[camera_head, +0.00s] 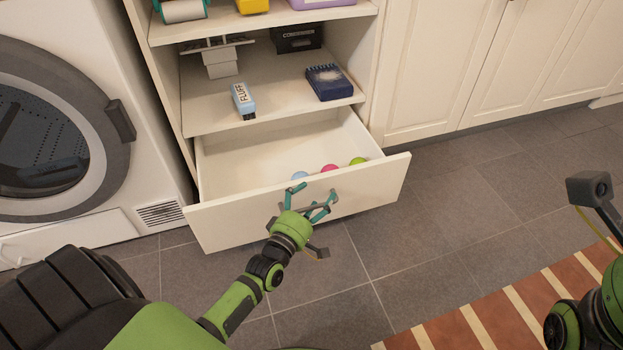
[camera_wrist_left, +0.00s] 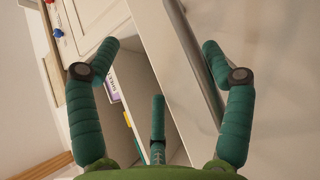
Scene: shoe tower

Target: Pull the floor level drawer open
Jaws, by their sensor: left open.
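The floor level drawer (camera_head: 300,208) of the white shelf unit stands pulled out, with its inside showing. Its front carries a grey bar handle (camera_head: 333,198). My left gripper (camera_head: 308,203) is at the handle with its teal fingers open. In the left wrist view, the handle (camera_wrist_left: 196,62) runs between the spread fingers, closer to the right-hand one. I cannot tell whether a finger touches it. Several coloured balls, blue, pink (camera_head: 329,168) and green (camera_head: 358,161), lie in the drawer. My right gripper's fingers are out of sight; only part of that arm shows at the right edge.
A washing machine (camera_head: 120,170) stands close on the left of the drawer. Shelves above hold a pale blue box (camera_head: 243,100) and a dark blue box (camera_head: 329,82). White cabinets (camera_head: 440,60) are on the right. Grey tiled floor (camera_head: 430,230) is clear before the drawer; a striped rug (camera_head: 480,318) lies lower right.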

